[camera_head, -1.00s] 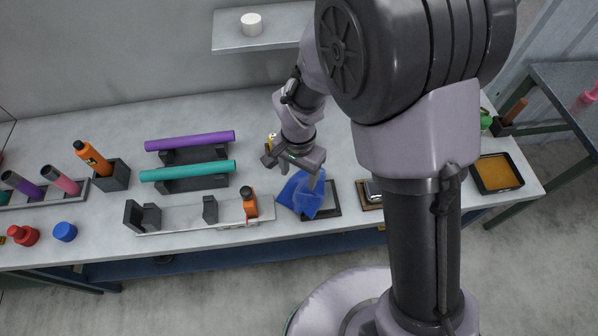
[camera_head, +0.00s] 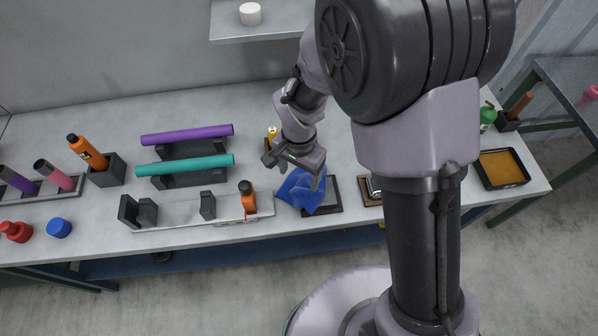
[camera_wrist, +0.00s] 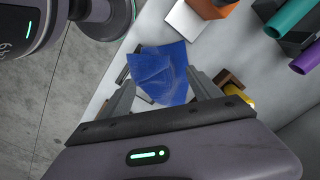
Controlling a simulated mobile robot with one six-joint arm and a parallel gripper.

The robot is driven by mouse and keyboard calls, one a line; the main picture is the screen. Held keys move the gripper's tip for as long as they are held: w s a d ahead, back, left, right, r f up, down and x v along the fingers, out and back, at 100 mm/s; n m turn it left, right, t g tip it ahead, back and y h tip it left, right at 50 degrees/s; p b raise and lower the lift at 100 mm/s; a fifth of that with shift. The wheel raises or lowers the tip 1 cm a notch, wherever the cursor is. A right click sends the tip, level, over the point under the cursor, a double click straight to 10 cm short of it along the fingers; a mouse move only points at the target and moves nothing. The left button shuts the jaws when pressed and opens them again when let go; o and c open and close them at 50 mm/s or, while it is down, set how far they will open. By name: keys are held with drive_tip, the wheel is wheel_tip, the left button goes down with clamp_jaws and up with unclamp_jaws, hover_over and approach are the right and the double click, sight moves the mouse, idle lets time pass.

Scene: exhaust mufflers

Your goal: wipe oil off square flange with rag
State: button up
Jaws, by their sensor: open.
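A crumpled blue rag (camera_head: 301,192) lies on the bench, partly over a dark square pad (camera_head: 333,197). My gripper (camera_head: 298,172) is above the rag. In the wrist view the fingers of my gripper (camera_wrist: 162,92) are apart, with the rag (camera_wrist: 160,72) showing between and beyond them. I cannot tell whether they touch it. A small metallic piece (camera_head: 374,187) on a brown square base lies right of the pad, partly hidden by my arm. I cannot tell whether it is the square flange, and no oil is clearly visible.
Left of the rag is a pale rail with black blocks and an orange clamp (camera_head: 248,197). Purple (camera_head: 187,135) and teal (camera_head: 185,165) tubes rest on black holders behind it. A yellow bottle (camera_head: 272,134) stands behind my gripper. A tray with amber content (camera_head: 501,168) is at right.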

drive_tip(key=shift+f+b, duration=0.35)
drive_tip(key=shift+f, duration=0.25)
clamp_jaws()
idle(0.6)
